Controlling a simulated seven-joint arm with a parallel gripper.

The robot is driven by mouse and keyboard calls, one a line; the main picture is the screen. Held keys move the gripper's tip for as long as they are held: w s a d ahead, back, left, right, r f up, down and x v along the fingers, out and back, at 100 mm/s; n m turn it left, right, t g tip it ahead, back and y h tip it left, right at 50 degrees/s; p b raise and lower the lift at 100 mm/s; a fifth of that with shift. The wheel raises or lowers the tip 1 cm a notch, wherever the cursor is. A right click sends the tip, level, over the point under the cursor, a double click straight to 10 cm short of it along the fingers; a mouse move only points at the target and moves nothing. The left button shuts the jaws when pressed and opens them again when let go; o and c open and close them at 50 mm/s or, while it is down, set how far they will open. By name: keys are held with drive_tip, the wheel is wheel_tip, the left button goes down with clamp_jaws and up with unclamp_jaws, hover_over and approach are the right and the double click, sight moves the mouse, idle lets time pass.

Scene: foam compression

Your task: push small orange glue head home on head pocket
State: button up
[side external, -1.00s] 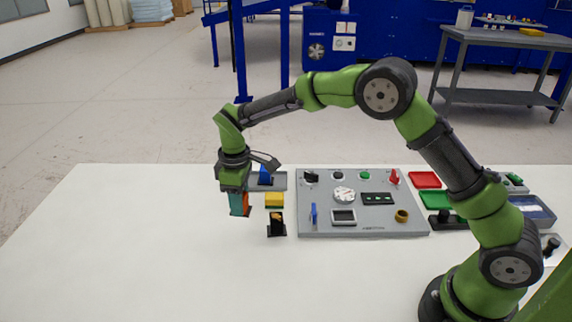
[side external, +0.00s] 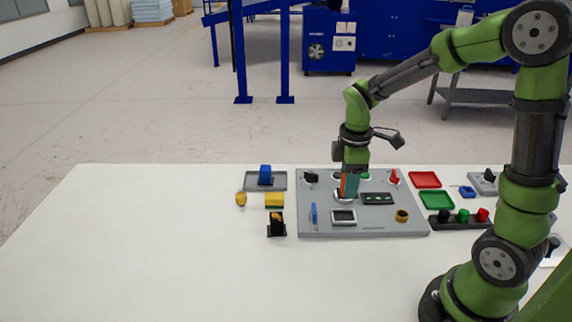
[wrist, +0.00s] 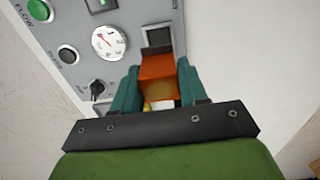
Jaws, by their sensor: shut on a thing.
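My gripper (wrist: 169,88) has teal fingers and is shut on an orange block (wrist: 157,68). The block also shows at the fingers in the side view (side external: 343,186), above the middle of the grey panel. I cannot tell for sure that it is the small orange glue head. A small black holder (side external: 275,230) with an orange-yellow piece (side external: 277,217) in it stands left of the panel, away from my gripper. I cannot tell whether this is the head pocket. A small rounded yellow-orange thing (side external: 241,199) lies farther left on the table.
The grey panel (side external: 385,223) carries knobs, buttons, a gauge (wrist: 109,42) and a framed window (side external: 343,216). Left of it are a grey tray (side external: 252,181) with a blue block (side external: 265,172), and a yellow block (side external: 274,200). Red (side external: 425,179) and green (side external: 436,200) trays lie right. The front-left table is clear.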

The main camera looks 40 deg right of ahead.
drive_tip(key=shift+f, duration=2.85)
drive_tip(key=shift+f, duration=0.8)
drive_tip(key=o, duration=1.2)
drive_tip(key=shift+o, duration=0.2)
